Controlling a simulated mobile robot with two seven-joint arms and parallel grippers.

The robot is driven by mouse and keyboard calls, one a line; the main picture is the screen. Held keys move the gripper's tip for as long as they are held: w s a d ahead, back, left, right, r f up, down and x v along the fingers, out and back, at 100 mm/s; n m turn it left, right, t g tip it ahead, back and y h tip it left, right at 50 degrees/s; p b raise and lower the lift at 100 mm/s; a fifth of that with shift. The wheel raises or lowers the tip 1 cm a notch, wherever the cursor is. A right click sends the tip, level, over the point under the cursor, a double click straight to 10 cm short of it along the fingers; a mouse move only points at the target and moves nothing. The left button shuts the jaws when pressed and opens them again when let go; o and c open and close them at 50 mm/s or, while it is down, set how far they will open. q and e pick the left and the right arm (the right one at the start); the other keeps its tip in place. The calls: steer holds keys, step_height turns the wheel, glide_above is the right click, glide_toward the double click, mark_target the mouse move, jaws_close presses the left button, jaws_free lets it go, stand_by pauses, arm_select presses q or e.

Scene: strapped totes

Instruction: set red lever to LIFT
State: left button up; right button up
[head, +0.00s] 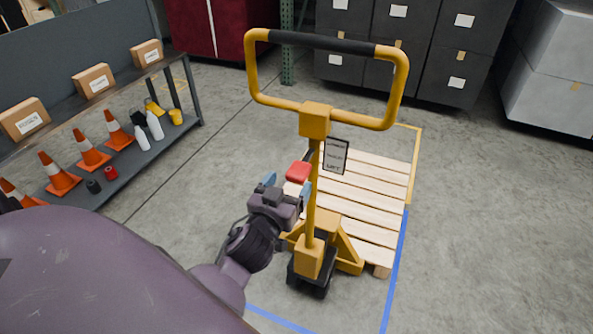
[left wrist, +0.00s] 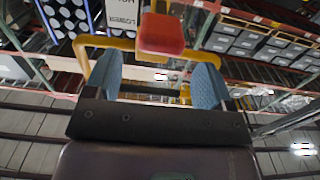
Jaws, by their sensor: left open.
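The red lever (head: 299,172) has a block-shaped red end and sits beside the yellow post of the pallet jack (head: 311,200). A small dark label plate (head: 336,156) is on the right of the post; its words are too small to read. My left gripper (head: 283,190) is open, with blue fingertips, just to the left of and below the red end. In the left wrist view the red lever end (left wrist: 162,34) shows ahead of and between the open fingers (left wrist: 160,85), with no visible contact. My right gripper is not in view.
The yellow handle loop (head: 330,45) with a black grip rises above the lever. A wooden pallet (head: 365,205) lies behind the post, within blue and yellow floor lines. A shelf (head: 150,150) with orange cones and bottles stands at left. Floor at right is clear.

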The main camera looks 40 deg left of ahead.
mark_target(294, 177)
arm_select(q)
steer(key=shift+x, duration=2.55)
steer(key=shift+f, duration=0.1)
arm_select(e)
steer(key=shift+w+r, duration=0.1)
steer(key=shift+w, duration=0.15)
